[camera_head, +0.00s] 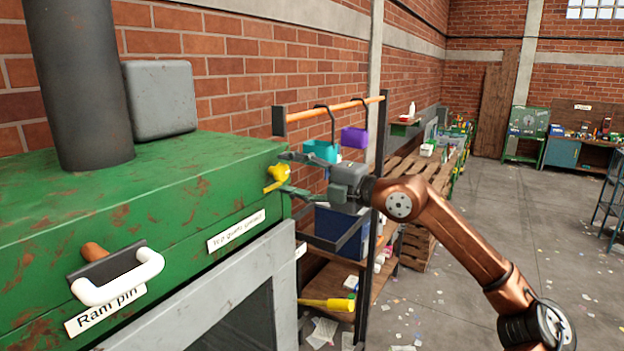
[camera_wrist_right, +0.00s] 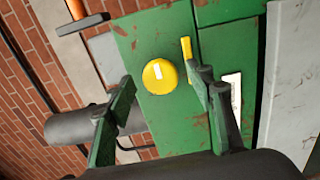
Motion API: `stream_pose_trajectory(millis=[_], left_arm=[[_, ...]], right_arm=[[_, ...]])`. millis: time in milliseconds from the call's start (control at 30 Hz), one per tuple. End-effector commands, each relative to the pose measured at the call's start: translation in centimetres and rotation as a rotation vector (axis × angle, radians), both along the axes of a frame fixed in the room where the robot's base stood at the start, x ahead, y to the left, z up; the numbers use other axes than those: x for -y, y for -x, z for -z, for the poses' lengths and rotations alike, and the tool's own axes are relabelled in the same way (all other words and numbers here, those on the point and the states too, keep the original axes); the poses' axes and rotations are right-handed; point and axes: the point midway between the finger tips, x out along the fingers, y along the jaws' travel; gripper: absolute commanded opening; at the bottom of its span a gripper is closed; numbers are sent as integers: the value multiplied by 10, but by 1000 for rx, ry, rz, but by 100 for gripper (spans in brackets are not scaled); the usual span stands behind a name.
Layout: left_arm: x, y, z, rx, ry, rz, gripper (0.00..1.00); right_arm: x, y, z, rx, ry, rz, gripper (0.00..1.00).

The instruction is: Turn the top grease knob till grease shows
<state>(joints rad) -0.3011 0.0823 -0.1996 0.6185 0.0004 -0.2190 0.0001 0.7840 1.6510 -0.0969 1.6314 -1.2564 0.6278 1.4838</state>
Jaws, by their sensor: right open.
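The grease knob (camera_head: 277,173) is a yellow knob on the right end of the green machine (camera_head: 225,165). In the right wrist view the knob (camera_wrist_right: 159,76) is a round yellow disc with a white mark on its face. A thin yellow piece (camera_wrist_right: 187,49) stands beside it. My right gripper (camera_head: 284,175) is open at that end of the machine, one finger above the knob and one below. In the right wrist view its fingers lie either side of the knob; contact cannot be told. My left gripper is not in view.
A white handle (camera_head: 118,280) above a "Ram pin" label sticks out of the machine's front. A dark pipe (camera_head: 78,80) and grey box (camera_head: 160,98) stand on top. Behind my gripper, teal (camera_head: 320,151) and purple (camera_head: 354,138) bins hang on an orange rail. Open floor lies right.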

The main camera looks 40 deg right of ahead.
Motion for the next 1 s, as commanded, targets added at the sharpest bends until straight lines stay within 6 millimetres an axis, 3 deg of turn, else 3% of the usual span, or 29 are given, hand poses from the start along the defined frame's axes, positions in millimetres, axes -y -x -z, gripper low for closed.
stream_pose_trajectory(millis=[667,1000], left_arm=[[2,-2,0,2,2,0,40],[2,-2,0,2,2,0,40]], right_arm=[[16,40,3,-4,1,-1,49],[31,76,1,-1,-2,-2,49]])
